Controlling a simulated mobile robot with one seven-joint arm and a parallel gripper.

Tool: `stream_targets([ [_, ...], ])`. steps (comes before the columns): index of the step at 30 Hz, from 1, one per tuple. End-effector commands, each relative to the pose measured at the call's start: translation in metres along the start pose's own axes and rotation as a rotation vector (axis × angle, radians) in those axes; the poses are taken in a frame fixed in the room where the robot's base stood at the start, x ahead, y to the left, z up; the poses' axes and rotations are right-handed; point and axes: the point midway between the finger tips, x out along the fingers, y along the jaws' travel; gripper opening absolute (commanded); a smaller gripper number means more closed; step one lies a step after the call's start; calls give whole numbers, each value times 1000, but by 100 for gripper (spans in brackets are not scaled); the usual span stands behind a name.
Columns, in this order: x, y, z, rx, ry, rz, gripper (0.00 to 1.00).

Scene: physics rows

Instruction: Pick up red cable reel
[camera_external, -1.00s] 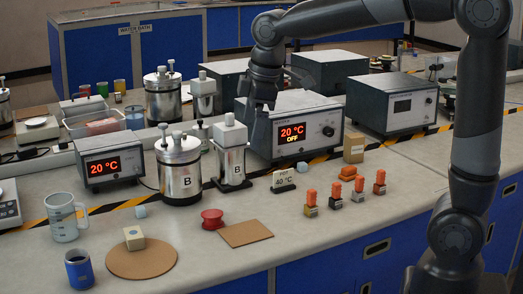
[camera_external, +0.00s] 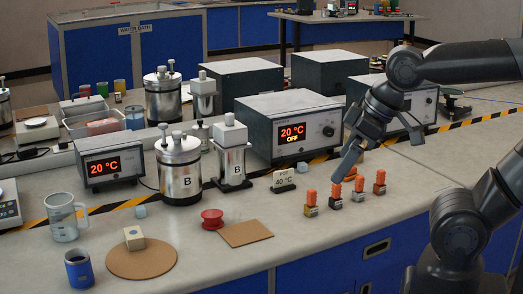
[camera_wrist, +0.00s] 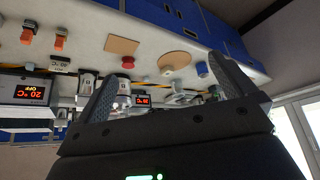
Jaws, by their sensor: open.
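The red cable reel (camera_external: 212,219) stands on the bench in the external view, just left of the square cork mat (camera_external: 246,233). In the wrist view the red reel (camera_wrist: 128,62) is small and far off, below the square cork mat (camera_wrist: 121,46). My gripper (camera_external: 381,152) is raised above the right part of the bench, well to the right of the reel. Its fingers are spread wide with nothing between them. In the wrist view my gripper (camera_wrist: 162,68) is also open and empty.
Several orange-topped blocks (camera_external: 335,194) stand below and left of my gripper. A round cork mat (camera_external: 142,266) and blue mug (camera_external: 79,270) are left of the reel.

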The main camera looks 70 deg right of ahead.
Motion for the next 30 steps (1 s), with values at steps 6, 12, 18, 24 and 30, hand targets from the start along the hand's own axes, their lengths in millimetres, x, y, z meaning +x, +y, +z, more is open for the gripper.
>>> stream_targets([
  [6, 0, 0, 0, -1, 0, 0, 86],
  [12, 0, 0, -1, -2, 0, 0, 79],
  [18, 0, 1, -7, -7, -8, 3, 79],
  [24, 9, 11, -45, -41, -67, 17, 79],
  [30, 30, 28, -96, -91, -143, 23, 79],
])
